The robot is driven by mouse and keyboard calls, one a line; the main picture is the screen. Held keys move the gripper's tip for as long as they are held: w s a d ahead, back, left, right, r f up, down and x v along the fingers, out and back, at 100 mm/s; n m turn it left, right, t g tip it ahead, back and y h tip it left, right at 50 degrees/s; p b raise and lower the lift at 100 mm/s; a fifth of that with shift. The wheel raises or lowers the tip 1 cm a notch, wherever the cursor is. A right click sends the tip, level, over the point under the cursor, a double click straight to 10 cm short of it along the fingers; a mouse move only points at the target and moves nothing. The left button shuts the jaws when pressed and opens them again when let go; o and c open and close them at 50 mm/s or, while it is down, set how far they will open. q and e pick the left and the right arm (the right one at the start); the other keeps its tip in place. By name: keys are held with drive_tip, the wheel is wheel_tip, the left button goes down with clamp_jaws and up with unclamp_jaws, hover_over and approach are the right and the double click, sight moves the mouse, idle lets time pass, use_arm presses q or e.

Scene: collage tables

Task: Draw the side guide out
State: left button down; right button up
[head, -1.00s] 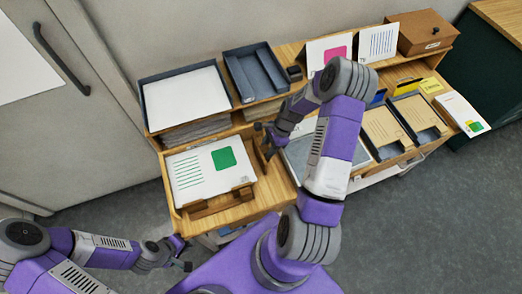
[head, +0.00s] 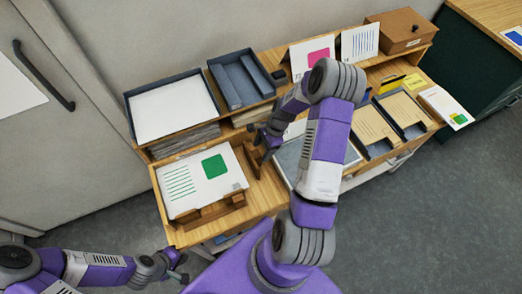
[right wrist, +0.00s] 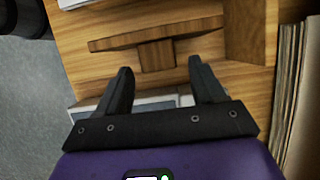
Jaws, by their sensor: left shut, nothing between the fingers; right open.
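The side guide (head: 252,161) is a small brown wooden piece on the wooden tray, at the right side of a stack of white sheets (head: 201,180) with green print. In the right wrist view the guide (right wrist: 157,42) shows as a long bar with a short stem toward me. My right gripper (head: 262,143) is open at the guide. In the right wrist view its fingers (right wrist: 160,66) lie to either side of the stem's end, with a gap on both sides. Contact cannot be made out. My left gripper (head: 180,268) is shut and empty, low in front of the tray.
A front wooden stop (head: 212,212) stands at the sheets' near edge. Dark trays (head: 172,102) sit on the shelf behind. My right arm hides part of the grey mat (head: 287,160). Brown pads in dark trays (head: 402,110) lie farther right.

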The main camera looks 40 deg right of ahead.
use_arm(q)
drive_tip(key=shift+r, duration=0.25)
use_arm(e)
drive_tip(key=v, duration=0.6)
drive_tip(key=shift+f, duration=0.15)
